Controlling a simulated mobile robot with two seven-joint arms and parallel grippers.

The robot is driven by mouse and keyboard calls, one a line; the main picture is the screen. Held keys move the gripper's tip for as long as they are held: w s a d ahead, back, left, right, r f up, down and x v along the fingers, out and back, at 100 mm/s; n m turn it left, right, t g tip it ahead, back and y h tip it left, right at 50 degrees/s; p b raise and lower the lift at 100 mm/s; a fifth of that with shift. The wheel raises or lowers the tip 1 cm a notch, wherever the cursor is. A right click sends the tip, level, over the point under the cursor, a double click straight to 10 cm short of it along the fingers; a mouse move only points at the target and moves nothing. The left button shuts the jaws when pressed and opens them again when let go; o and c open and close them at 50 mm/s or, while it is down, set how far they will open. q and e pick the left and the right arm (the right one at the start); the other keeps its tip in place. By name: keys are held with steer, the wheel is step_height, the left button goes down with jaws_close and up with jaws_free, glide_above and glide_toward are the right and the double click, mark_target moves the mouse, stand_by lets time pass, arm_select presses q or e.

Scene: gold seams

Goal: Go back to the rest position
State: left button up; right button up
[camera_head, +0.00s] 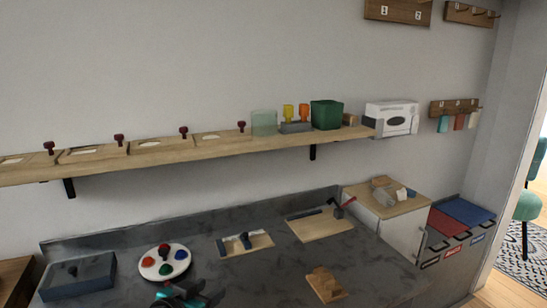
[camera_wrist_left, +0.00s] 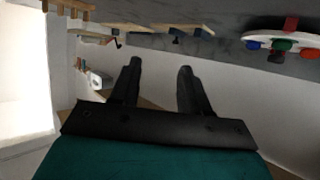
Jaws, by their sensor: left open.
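My left gripper (camera_head: 180,297) shows at the bottom edge of the head view, teal and dark, in front of the dark counter's near part. In the left wrist view its two black fingers (camera_wrist_left: 157,78) stand apart with nothing between them, so it is open and empty. The rest of the left arm is cut off by the frame. My right gripper is in neither view.
A white round plate with coloured knobs (camera_head: 149,265) lies on the counter (camera_head: 240,280), just beyond my left gripper. A grey box (camera_head: 77,280) stands left, a wooden block (camera_head: 325,284) right. A long wooden shelf (camera_head: 215,150) runs along the wall above.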

arm_select(q)
steer(key=s+a+f+n+g+y, duration=0.1)
steer(key=s+a+f+g+y, duration=0.15)
steer(key=s, duration=0.85)
steer(key=s+a+f+n+g+y, duration=0.1)
steer(key=s+a+g, duration=0.15)
steer(key=s, duration=0.75)
steer(key=s+a+f+g+y, duration=0.1)
steer(key=s+g, duration=0.3)
steer(key=s, duration=0.7)
steer(key=w+d+f+t+h, duration=0.1)
steer(key=w+d+f+t, duration=0.1)
steer(key=w+f+t, duration=0.5)
step_height(320, 180, down, 2)
steer(key=shift+w+d+f, duration=0.15)
steer(key=shift+w+d, duration=0.25)
steer(key=shift+w, duration=0.05)
